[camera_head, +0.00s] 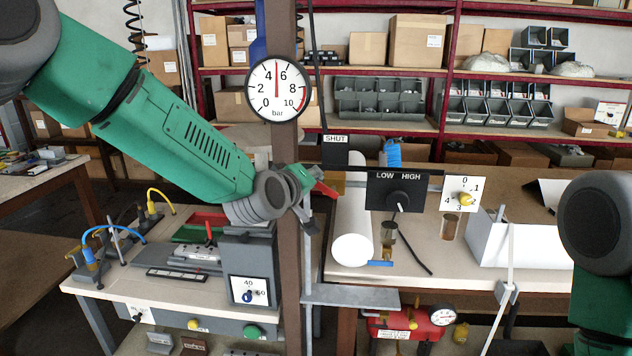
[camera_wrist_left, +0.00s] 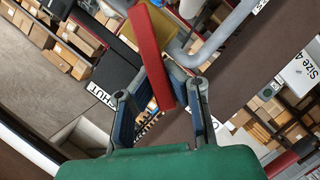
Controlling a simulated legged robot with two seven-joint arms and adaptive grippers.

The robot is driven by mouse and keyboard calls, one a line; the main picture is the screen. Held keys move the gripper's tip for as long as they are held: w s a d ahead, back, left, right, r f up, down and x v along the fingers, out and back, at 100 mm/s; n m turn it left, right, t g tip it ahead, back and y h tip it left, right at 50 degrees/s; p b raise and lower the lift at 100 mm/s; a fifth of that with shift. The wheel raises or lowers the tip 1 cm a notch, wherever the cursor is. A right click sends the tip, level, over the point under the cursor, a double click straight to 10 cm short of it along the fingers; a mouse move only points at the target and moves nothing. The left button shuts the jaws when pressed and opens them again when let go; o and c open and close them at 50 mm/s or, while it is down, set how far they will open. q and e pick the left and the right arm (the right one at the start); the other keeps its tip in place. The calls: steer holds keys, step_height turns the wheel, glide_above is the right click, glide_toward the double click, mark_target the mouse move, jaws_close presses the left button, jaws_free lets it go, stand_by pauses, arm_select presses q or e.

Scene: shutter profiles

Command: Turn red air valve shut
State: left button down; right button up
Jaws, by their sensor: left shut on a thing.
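The red air valve handle (camera_head: 326,189) sits by the brown post in the head view, tilted down to the right. In the left wrist view the red handle (camera_wrist_left: 153,58) is a long flat lever running between my fingers, with a brass-coloured valve body (camera_wrist_left: 150,37) behind it. My left gripper (camera_head: 311,186) is at the handle and shut on it; its fingers stand either side of the lever in the wrist view (camera_wrist_left: 160,100). A SHUT label (camera_head: 335,139) is above the valve. My right arm shows at the right edge, but its gripper is out of view.
A round pressure gauge (camera_head: 277,89) on the brown post (camera_head: 290,250) has its needle near 5 bar. A black LOW/HIGH switch panel (camera_head: 398,184) and a white roll (camera_head: 351,235) are just right of the valve. A grey box (camera_head: 249,255) stands below my left arm.

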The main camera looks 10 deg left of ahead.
arm_select(q)
steer(key=c, duration=1.9)
jaws_free()
steer(key=shift+s+d, duration=0.15)
steer(key=shift+d, duration=0.05)
steer(key=o, duration=0.4)
steer(key=shift+s+d+r, duration=0.1)
steer(key=shift+s+r, duration=0.05)
steer(key=shift+s, duration=0.1)
steer(key=shift+c, duration=0.2)
steer(key=shift+s+r, duration=0.2)
steer(key=shift+w+a+f, duration=0.15)
steer(key=shift+w+a, duration=0.05)
steer(key=shift+a, duration=0.05)
steer(key=v, duration=1.2)
steer(key=shift+s+d, duration=0.2)
arm_select(e)
steer(key=shift+s+r, duration=0.15)
steer(key=shift+s, duration=0.3)
